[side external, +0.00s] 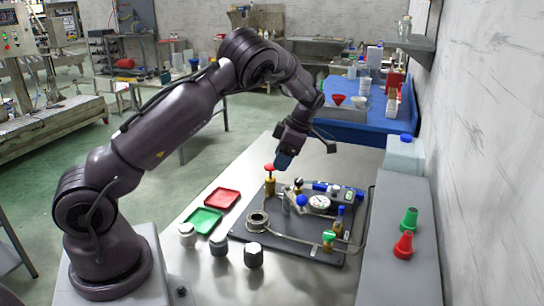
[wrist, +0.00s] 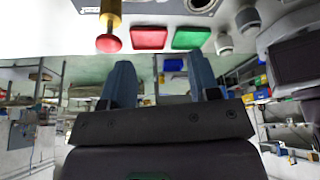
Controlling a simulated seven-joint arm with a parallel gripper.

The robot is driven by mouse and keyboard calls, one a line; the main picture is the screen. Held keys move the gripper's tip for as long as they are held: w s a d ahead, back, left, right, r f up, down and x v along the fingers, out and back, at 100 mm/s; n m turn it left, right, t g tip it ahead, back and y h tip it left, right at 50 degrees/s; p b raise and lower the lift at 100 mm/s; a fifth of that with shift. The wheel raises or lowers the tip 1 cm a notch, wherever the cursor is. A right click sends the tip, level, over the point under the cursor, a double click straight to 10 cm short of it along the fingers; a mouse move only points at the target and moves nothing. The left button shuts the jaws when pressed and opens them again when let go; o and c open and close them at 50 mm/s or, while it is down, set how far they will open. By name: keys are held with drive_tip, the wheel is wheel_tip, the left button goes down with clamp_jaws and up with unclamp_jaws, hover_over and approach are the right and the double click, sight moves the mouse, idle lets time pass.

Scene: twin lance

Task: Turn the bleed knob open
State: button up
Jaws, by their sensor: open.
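My gripper (side external: 283,161) is open and empty above the back left of a dark panel (side external: 290,240) on the bench. In the wrist view its two blue fingers stand apart (wrist: 158,70). A red knob (side external: 269,167) on a brass stem stands just left of and below the fingers, apart from them; it shows at upper left in the wrist view (wrist: 109,43). A blue round knob (side external: 301,200) sits beside a dial gauge (side external: 319,204). A green-topped brass fitting (side external: 329,236) and a blue-topped one (side external: 340,212) stand at the right. No label shows which is the bleed knob.
A red tray (side external: 222,198) and a green tray (side external: 203,220) lie left of the panel. Several grey-topped jars, one here (side external: 254,254), stand in front.

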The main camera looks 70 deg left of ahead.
drive_tip(key=shift+s+d+r, duration=0.35)
drive_tip(key=shift+s, duration=0.3)
drive_tip(key=shift+s+d+r, duration=0.3)
drive_tip(key=shift+s+d, duration=0.05)
drive_tip(key=shift+s, duration=0.3)
drive_tip(key=shift+s+d+r, duration=0.35)
drive_tip(key=shift+s, duration=0.3)
